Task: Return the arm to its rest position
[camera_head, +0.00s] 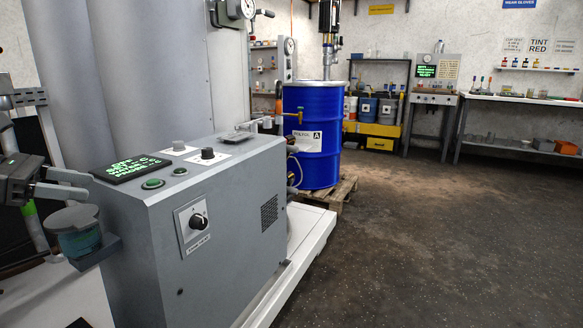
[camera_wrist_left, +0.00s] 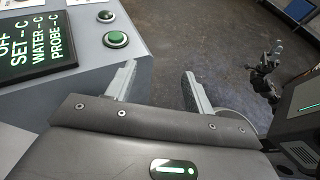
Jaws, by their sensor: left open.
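My left gripper (camera_head: 75,183) is at the left edge of the head view, beside the left end of the grey control cabinet (camera_head: 230,225). Its two fingers are apart with nothing between them; they also show in the left wrist view (camera_wrist_left: 158,75). A small teal jar with a grey lid (camera_head: 75,238) stands upright on a dark bracket (camera_head: 95,254) just below the gripper, apart from the fingers. In the wrist view, a round grey edge (camera_wrist_left: 238,120) shows partly behind the right finger.
The cabinet top carries a green-lettered display (camera_head: 132,167), buttons and knobs close to the gripper. A blue drum (camera_head: 312,130) stands on a wooden pallet (camera_head: 340,190) behind it. Benches line the back wall. The dark floor (camera_head: 430,240) at right is clear.

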